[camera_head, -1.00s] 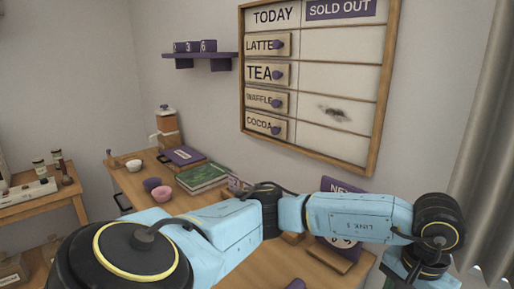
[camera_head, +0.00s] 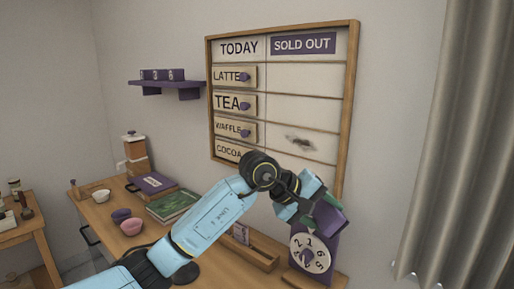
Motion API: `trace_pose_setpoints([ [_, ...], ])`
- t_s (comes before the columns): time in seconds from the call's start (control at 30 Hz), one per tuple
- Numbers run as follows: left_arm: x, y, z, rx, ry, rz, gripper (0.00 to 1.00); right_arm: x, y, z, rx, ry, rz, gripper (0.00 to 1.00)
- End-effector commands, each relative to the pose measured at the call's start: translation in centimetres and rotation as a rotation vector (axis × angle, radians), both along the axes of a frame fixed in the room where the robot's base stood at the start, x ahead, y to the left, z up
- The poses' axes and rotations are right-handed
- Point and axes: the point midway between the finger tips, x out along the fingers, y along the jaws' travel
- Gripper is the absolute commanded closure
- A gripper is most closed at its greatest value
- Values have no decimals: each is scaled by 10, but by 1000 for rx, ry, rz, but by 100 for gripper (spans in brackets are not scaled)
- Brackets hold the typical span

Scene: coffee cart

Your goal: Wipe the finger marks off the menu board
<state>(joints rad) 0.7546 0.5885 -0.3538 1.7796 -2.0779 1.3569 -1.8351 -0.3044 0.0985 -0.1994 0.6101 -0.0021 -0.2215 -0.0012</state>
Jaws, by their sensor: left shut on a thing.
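The menu board (camera_head: 350,100) hangs on the wall in a wooden frame, with TODAY and SOLD OUT headings. A dark smudge (camera_head: 299,142) shows on its right column, level with the WAFFLE row. Name plates for LATTE, TEA, WAFFLE and COCOA hang in the left column. My left gripper (camera_head: 300,210) is below the smudge, in front of the purple dial sign, near the board's lower edge. It is shut on a dark green thing (camera_head: 328,216), mostly hidden and too small to identify. My right gripper is not in view.
The purple sign with a number dial (camera_head: 310,253) stands on the wooden counter (camera_head: 105,222) under the board. A wooden holder (camera_head: 255,255), a green book (camera_head: 172,205) and purple and pink bowls (camera_head: 131,226) are there too. A purple shelf (camera_head: 165,86) is left of the board.

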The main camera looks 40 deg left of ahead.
Motion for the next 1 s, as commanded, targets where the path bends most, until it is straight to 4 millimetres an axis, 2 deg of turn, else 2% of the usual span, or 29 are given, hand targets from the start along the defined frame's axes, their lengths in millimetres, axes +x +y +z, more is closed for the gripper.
trace_pose_setpoints([
  [0.1, 19, 45, 42, -155, -205, 219, 66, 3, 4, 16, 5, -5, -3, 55],
  [0.2, 28, 91, 71, -228, -371, 378, 66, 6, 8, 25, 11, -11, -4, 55],
  [0.3, 28, 133, 90, -257, -493, 492, 66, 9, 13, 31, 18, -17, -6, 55],
  [0.43, 24, 171, 104, -268, -588, 583, 66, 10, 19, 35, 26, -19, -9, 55],
  [0.6, 22, 191, 110, -269, -635, 629, 66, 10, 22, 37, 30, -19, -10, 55],
  [0.77, 31, 192, 111, -271, -638, 632, 66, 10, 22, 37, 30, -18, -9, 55],
  [1.0, 57, 189, 111, -270, -638, 630, 66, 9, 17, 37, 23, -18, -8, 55],
])
